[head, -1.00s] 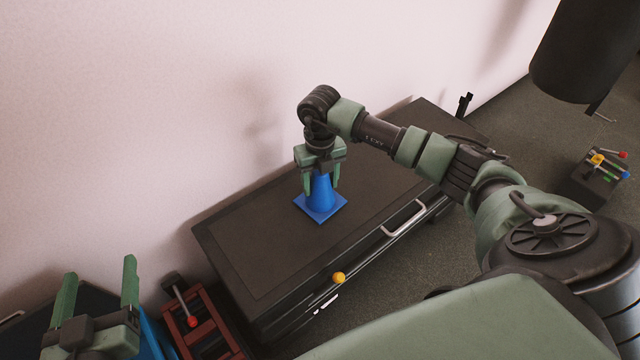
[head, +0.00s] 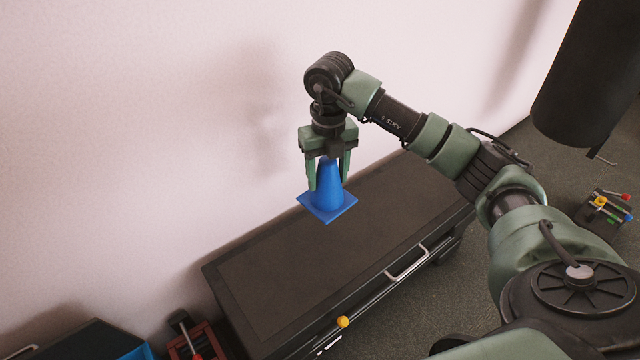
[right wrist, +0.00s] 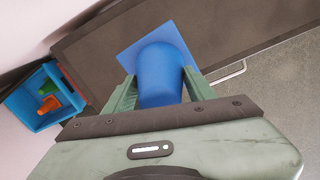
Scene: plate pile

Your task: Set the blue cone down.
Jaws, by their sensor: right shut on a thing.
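The blue cone (head: 329,188) has a square base and hangs upright from my right gripper (head: 329,172), above the dark cabinet top. The two green fingers are shut on the cone's upper part, one on each side. In the right wrist view the cone (right wrist: 160,72) sits between the fingers, with its base beyond them. The base looks clear of the cabinet top. My left gripper is not in the head view now.
The dark cabinet (head: 270,275) stands along the pale wall with a bare top, a silver handle and a yellow knob (head: 342,322) on its front. A blue bin (right wrist: 40,100) with orange and green things stands beside it. A red frame (head: 190,340) is at lower left.

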